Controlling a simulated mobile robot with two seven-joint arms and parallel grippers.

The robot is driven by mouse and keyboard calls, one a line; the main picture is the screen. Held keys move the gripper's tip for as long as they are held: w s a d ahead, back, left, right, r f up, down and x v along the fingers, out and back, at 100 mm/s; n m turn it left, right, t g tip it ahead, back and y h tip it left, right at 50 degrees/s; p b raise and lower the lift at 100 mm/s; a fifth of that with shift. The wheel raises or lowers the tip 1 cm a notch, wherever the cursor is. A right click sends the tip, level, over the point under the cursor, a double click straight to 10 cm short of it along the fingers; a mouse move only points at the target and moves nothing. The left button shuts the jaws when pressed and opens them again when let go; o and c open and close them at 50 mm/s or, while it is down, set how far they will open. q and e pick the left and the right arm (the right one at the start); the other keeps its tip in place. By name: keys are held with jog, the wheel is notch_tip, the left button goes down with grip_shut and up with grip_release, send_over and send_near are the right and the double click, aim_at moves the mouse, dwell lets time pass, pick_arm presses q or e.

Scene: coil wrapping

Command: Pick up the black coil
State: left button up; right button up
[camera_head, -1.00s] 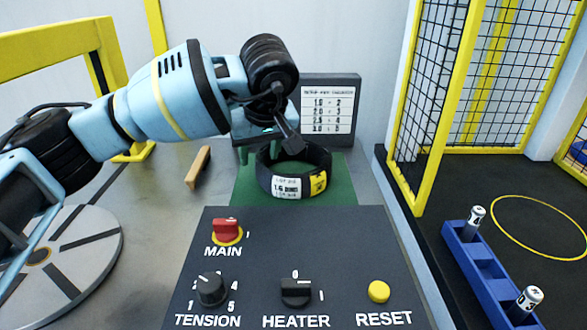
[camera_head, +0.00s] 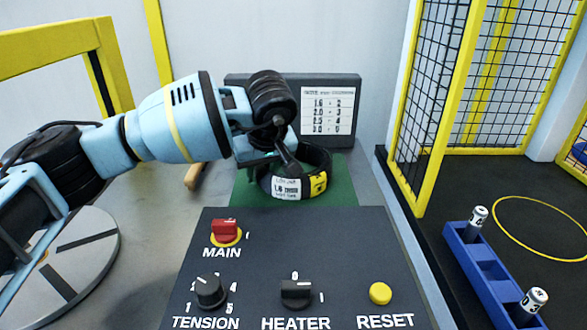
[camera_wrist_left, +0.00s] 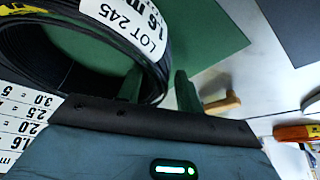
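The black coil (camera_head: 318,164) with white and yellow labels lies on the green mat (camera_head: 345,190) behind the control panel. My left gripper (camera_head: 289,165) reaches down at the coil from the left and back. In the left wrist view the coil (camera_wrist_left: 40,40) fills the upper left, its white label reading LOT 245 and 1.6. There my left gripper (camera_wrist_left: 158,90) is open, one finger on the inner side of the coil's wall and one outside, with a gap beside the outer finger. The hand partly hides the coil in the head view. My right gripper is not in view.
The control panel (camera_head: 250,275) with red, black and yellow controls stands in front of the mat. A chart board (camera_head: 328,112) stands behind the coil. A yellow-framed mesh fence (camera_head: 440,110) and a blue battery rack (camera_head: 482,270) are at the right. A round turntable (camera_head: 85,260) lies at left.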

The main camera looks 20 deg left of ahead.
pick_arm(q)
grip_shut()
dwell(1.1)
jog(key=shift+w+r, duration=0.1)
jog(key=shift+r, duration=0.15)
